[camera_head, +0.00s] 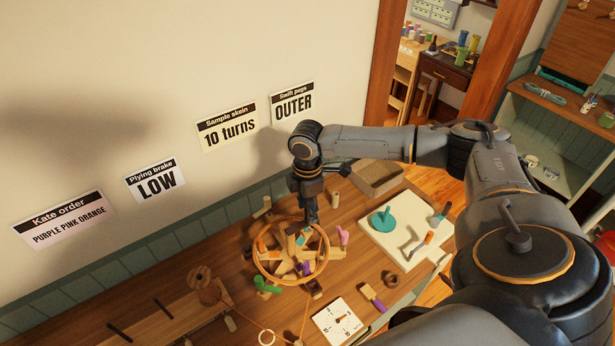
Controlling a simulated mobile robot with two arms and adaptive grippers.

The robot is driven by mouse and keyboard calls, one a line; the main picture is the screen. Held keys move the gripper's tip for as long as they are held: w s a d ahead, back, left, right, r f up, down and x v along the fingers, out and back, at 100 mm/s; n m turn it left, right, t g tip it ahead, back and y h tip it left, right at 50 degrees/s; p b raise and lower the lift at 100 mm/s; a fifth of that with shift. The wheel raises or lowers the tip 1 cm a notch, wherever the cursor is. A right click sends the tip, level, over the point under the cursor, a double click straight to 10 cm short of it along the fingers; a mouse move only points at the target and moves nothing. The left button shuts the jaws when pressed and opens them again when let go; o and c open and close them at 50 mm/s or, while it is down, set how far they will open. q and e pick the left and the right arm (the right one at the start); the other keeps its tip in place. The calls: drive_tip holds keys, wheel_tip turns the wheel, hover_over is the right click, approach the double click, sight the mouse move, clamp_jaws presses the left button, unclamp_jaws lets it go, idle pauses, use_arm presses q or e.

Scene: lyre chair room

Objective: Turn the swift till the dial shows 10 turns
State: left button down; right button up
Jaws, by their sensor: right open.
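The swift (321,268) is a round wooden wheel with an orange-tan rim and wooden spokes, set low on the wooden table. Small coloured pieces show around its hub and rim. My right gripper (310,218) points down over the swift's far side; its fingertips are near the hub, and I cannot tell whether they touch it. The white dial card (338,320) with a black pointer lies in front of the swift; its figures are too small to read. A wall card (228,128) reads "Sample skein 10 turns". My left gripper is not in view.
A white board (391,226) with a teal disc and a crank-like handle lies to the right. A woven tray (378,178) stands behind it.

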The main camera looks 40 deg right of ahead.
drive_tip(key=shift+f+b, duration=0.65)
drive_tip(key=shift+f, duration=0.3)
drive_tip(key=shift+r, duration=0.1)
drive_tip(key=shift+p, duration=0.4)
clamp_jaws()
